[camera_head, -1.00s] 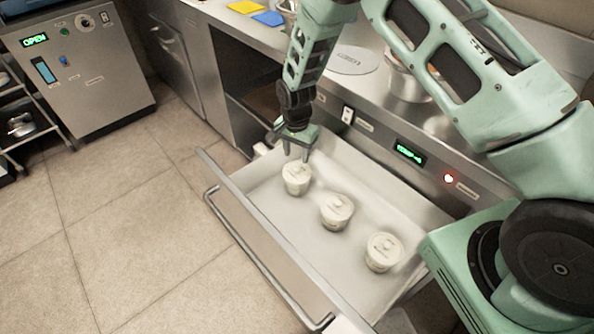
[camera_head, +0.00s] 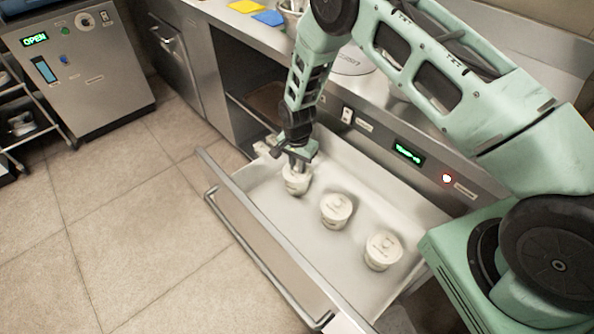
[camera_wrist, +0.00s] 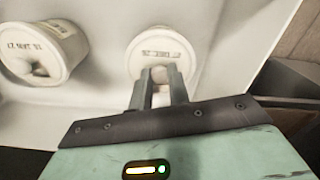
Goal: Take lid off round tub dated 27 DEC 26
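Three white round lidded tubs stand in the open drawer. My gripper (camera_head: 297,160) is at the leftmost tub (camera_head: 296,184), pointing down over its lid. In the wrist view the same tub (camera_wrist: 140,48) has curved print with "DEC" on its lid; the full date is hard to read. My gripper's fingers (camera_wrist: 160,76) lie either side of the lid's knob; I cannot tell whether they press on it. The lid is on the tub. The middle tub (camera_head: 336,211) also shows in the wrist view (camera_wrist: 40,50), its print seeming to read "JAN 27". The right tub (camera_head: 383,251) is lidded too.
The drawer's front wall (camera_head: 262,228) and its bar handle (camera_head: 250,250) bound the tubs towards the floor. The counter edge with a green display (camera_head: 408,153) overhangs the drawer's back. Bare drawer floor lies around the tubs.

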